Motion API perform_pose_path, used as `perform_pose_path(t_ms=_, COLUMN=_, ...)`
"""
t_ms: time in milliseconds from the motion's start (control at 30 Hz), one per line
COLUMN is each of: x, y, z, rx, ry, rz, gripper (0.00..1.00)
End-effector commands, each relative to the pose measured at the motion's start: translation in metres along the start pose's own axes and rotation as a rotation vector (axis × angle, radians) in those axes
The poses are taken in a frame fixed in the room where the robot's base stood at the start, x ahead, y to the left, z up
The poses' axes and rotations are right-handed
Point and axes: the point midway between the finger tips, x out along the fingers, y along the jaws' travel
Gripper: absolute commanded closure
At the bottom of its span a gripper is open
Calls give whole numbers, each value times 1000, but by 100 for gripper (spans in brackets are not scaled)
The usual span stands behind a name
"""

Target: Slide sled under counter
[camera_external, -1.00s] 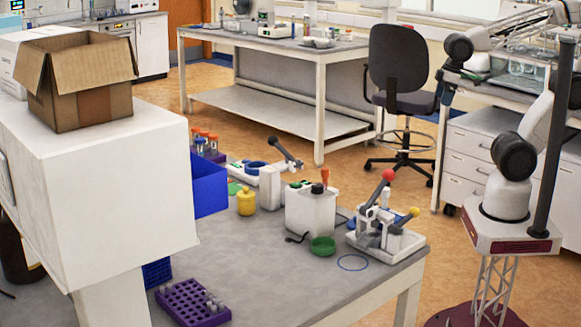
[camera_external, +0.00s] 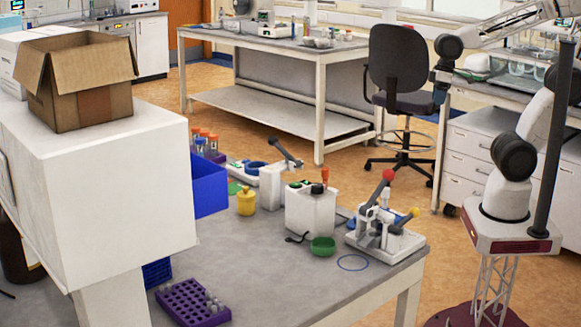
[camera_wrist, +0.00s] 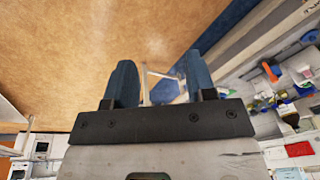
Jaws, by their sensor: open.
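No part is plainly marked as the sled or the counter. A white lever device (camera_external: 384,238) with a red knob and a yellow knob stands at the right end of the near bench. A second white device (camera_external: 262,170) with a blue ring and a dark lever stands farther back on that bench. I cannot tell which part of either is the sled. My gripper (camera_wrist: 159,72) has two blue fingers, apart and empty, over orange floor in the wrist view. In the external view, my gripper (camera_external: 440,92) is high beside the chair, well away from both devices.
The near bench (camera_external: 270,290) also holds a white canister (camera_external: 311,212), a green dish (camera_external: 322,245), a yellow pot (camera_external: 246,202), a blue bin (camera_external: 209,186) and a purple rack (camera_external: 194,301). A black chair (camera_external: 397,60) stands behind. Bare bench lies at the front.

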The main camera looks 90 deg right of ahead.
Motion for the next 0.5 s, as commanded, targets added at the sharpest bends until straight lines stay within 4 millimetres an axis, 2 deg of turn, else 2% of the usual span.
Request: perform_pose_path(t_ms=500, x=21, y=-66, z=-62, rx=246, ry=-257, rz=-214, gripper=49)
